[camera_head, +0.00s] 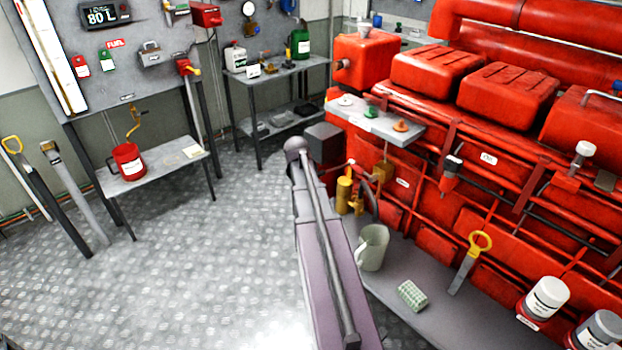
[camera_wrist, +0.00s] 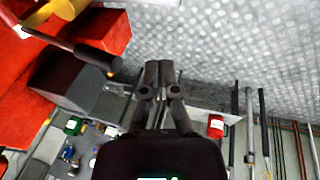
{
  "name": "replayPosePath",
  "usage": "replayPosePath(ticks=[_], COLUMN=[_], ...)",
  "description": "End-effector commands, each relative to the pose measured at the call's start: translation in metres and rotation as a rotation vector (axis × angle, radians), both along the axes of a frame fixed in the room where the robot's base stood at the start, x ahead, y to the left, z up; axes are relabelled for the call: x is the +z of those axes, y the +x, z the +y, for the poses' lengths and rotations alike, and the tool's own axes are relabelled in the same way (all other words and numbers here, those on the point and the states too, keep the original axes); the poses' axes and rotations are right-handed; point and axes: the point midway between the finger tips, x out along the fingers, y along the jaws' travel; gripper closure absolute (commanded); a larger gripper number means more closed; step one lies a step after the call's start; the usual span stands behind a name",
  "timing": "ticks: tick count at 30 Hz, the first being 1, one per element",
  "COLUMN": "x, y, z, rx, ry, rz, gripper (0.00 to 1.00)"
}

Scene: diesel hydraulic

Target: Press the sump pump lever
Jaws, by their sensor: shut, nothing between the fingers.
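In the head view, a small yellow pump body (camera_head: 344,194) stands by the lower side of the red engine, right beside my arm. In the wrist view, a bar with a thick dark grip (camera_wrist: 92,56), which looks like the sump pump lever, reaches in from the upper left beside a yellow part (camera_wrist: 68,8). My gripper (camera_wrist: 159,72) is shut and empty, to the right of the grip's end, with a visible gap between them in the picture. In the head view, my arm hides the gripper and much of the lever.
The red engine (camera_head: 487,158) fills the right side. A pale jug (camera_head: 373,248), a green-white block (camera_head: 412,295) and a yellow-ringed dipstick (camera_head: 470,262) are on the grey ledge (camera_head: 440,312). A dark box (camera_head: 323,144) stands behind my arm. The floor (camera_head: 215,265) to the left is clear.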

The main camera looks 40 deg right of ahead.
Motion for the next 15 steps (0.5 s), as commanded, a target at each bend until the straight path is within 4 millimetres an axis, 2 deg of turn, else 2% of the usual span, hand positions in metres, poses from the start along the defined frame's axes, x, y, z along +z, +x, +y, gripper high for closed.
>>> replayPosePath(ticks=[1,8,15], x=[-0.001,-0.005,-0.008], y=[-0.002,-0.01,-0.034], z=[0.019,0.111,0.212], rx=[0.003,-0.006,-0.019], ry=[0.012,0.089,0.168], rz=[0.003,0.026,0.071], gripper=[1.0,1.0,1.0])
